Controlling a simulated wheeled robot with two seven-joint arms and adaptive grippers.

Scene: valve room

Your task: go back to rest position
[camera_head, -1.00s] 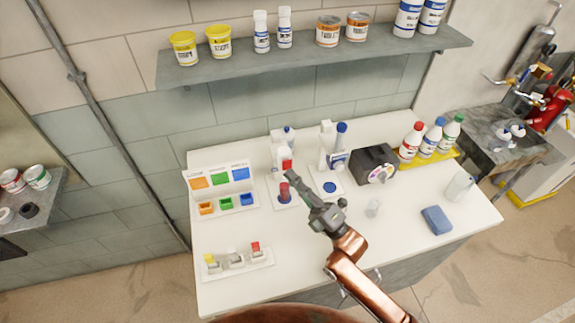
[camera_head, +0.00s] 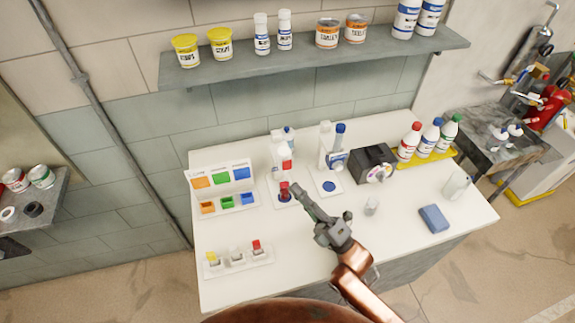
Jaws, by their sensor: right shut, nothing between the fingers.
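My right gripper (camera_head: 297,189) reaches over the white table (camera_head: 300,265) from the lower right. It is shut and empty. Its fingertips overlap, in the picture, the edge of the small stand with a red object (camera_head: 284,188); I cannot tell whether they touch it. My left gripper does not show.
A colour-sorted rack (camera_head: 222,190) and a tray with small vials (camera_head: 238,258) are on the table's left. A shelf (camera_head: 310,62) hangs above.

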